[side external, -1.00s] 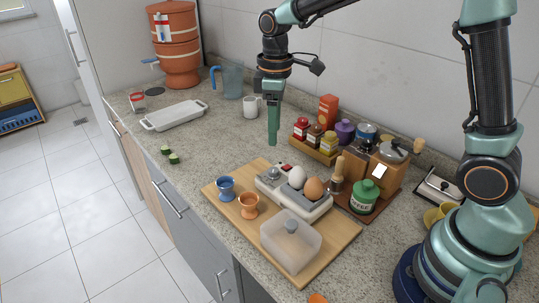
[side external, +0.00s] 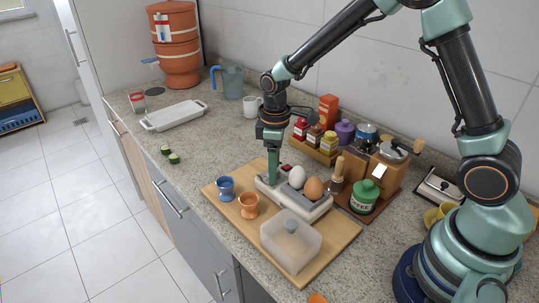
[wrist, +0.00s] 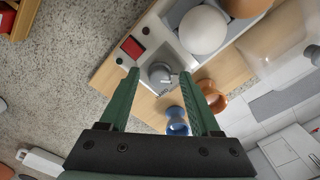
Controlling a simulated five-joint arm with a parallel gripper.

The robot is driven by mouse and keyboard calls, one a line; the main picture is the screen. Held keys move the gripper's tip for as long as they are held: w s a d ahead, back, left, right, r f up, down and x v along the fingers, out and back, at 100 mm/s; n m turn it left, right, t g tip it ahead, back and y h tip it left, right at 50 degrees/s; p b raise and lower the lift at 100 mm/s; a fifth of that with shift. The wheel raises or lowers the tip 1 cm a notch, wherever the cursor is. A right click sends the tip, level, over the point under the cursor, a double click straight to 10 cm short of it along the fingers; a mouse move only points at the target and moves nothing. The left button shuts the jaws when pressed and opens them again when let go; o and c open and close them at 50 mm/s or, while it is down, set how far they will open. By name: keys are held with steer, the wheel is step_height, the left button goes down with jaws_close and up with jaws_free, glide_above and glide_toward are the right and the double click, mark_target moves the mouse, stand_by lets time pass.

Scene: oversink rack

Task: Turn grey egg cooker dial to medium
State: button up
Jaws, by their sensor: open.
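The grey egg cooker (side external: 308,203) sits on a wooden board (side external: 335,239), with a white egg (side external: 297,175) and a brown egg (side external: 313,188) in it. In the wrist view its round grey dial (wrist: 160,73) lies between and just beyond the fingertips, next to a red switch (wrist: 132,47). My gripper (side external: 273,178) points down over the dial end of the cooker and hides the dial in the side view. In the wrist view my gripper (wrist: 162,75) is open, with a finger on each side of the dial. I cannot tell whether the fingers touch it.
A blue egg cup (side external: 226,188) and an orange egg cup (side external: 248,205) stand left of the cooker. A clear lid (side external: 291,241) lies in front. Counter left of the board is mostly clear.

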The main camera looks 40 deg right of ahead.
jaws_close()
steer(key=shift+m, duration=0.3)
steer(key=m, duration=0.3)
steer(key=shift+r, duration=0.1)
steer(key=shift+m, duration=2.1)
